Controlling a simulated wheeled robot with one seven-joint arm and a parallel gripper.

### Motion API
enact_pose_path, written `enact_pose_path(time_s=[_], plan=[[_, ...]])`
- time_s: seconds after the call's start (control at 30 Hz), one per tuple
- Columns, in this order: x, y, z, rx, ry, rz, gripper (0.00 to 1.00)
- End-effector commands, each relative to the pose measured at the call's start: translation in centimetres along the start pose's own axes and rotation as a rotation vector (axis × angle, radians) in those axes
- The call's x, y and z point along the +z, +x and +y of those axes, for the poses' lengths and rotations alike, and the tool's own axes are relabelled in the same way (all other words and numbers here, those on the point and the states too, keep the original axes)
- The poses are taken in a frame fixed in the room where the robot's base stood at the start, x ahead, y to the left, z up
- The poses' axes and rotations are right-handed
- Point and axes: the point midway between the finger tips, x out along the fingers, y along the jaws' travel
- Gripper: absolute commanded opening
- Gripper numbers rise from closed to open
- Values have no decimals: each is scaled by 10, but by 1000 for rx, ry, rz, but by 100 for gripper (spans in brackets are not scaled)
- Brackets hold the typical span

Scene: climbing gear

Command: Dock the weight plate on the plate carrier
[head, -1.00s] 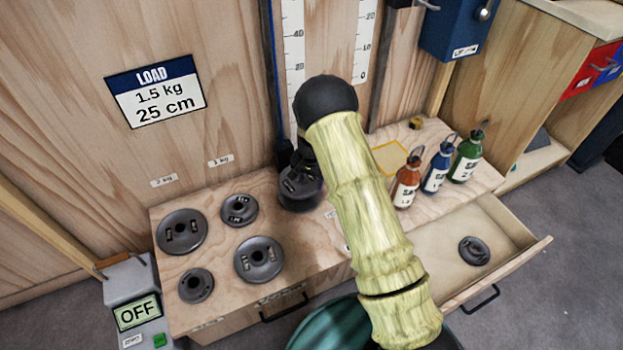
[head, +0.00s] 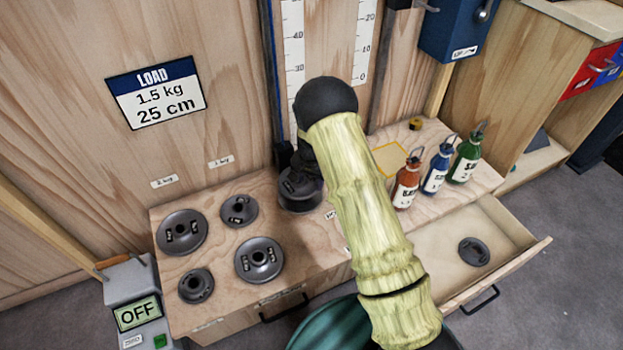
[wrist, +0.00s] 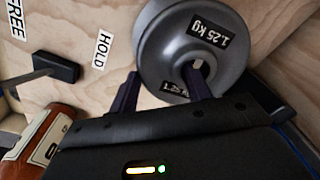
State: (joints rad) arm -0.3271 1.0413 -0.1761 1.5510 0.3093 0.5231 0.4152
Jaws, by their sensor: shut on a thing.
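The grey weight plate (wrist: 215,55), labelled 1.25 kg, is in my gripper (wrist: 163,90) in the wrist view. One finger is beside its rim and the other reaches its central hole. In the head view a dark round stack (head: 300,200) sits at the back of the bench, below my wrist, against a dark upright rail (head: 270,70). My arm partly covers it. I cannot tell there where the held plate ends and the carrier begins, nor whether the plate is seated.
Several loose plates (head: 260,260) lie on the bench's left. Red (head: 406,185), blue (head: 437,170) and green (head: 467,158) bottles stand right. An open drawer (head: 510,228) juts out, holding a small plate (head: 473,251). A load sign (head: 156,92) reads 1.5 kg, 25 cm; a display (head: 138,313) reads OFF.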

Motion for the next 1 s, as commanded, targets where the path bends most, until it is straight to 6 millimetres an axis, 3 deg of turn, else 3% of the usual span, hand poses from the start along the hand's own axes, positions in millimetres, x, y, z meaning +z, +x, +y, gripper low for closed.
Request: enact_pose_path(time_s=[0.03, 1.0], plan=[[20, 29, 11, 35, -4, -48, 0], [21, 18, 10, 38, -8, -54, 0]])
